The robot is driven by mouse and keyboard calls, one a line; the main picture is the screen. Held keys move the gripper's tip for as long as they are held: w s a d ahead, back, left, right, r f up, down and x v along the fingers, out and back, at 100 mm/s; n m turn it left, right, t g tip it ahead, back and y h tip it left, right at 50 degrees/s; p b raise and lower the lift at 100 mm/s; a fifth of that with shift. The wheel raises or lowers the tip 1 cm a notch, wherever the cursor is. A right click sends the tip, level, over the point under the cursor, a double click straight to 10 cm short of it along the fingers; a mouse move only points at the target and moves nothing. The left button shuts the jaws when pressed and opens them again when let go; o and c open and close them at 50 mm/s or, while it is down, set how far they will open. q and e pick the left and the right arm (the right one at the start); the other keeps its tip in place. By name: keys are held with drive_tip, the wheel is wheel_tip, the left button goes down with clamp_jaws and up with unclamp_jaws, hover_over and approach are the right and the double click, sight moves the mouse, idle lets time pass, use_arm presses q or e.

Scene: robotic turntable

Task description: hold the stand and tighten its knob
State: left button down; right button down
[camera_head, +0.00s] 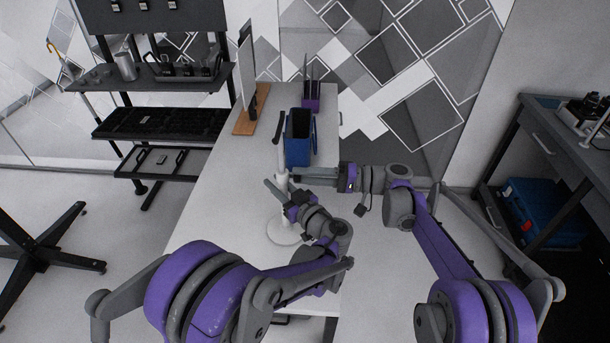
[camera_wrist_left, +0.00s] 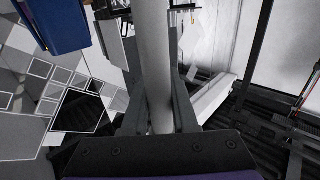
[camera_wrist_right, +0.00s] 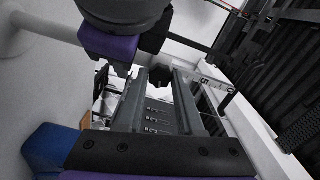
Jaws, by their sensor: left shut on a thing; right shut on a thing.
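The stand (camera_head: 282,236) is white, with a round base on the table and an upright post. My left gripper (camera_head: 281,190) is shut around the post (camera_wrist_left: 155,60), which runs between its fingers in the left wrist view. My right gripper (camera_head: 298,178) reaches in from the right, just above the left one. In the right wrist view its fingers are shut on the small black knob (camera_wrist_right: 160,75). The knob is too small or hidden to make out in the head view.
A blue bin (camera_head: 299,152) stands on the white table (camera_head: 215,230) just behind the stand. A purple holder (camera_head: 312,104) and a wooden-based panel (camera_head: 246,118) are farther back. A dark shelf rack (camera_head: 150,122) is at left. The table's left side is clear.

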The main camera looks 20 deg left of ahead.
drive_tip(key=shift+m, duration=0.6)
drive_tip(key=c, duration=0.6)
unclamp_jaws()
drive_tip(key=shift+o, duration=0.2)
drive_tip(key=shift+d, duration=0.1)
drive_tip(key=w+d, duration=0.2)
drive_tip(key=d, duration=0.9)
drive_tip(key=shift+d, duration=0.35)
drive_tip(key=shift+w, duration=0.1)
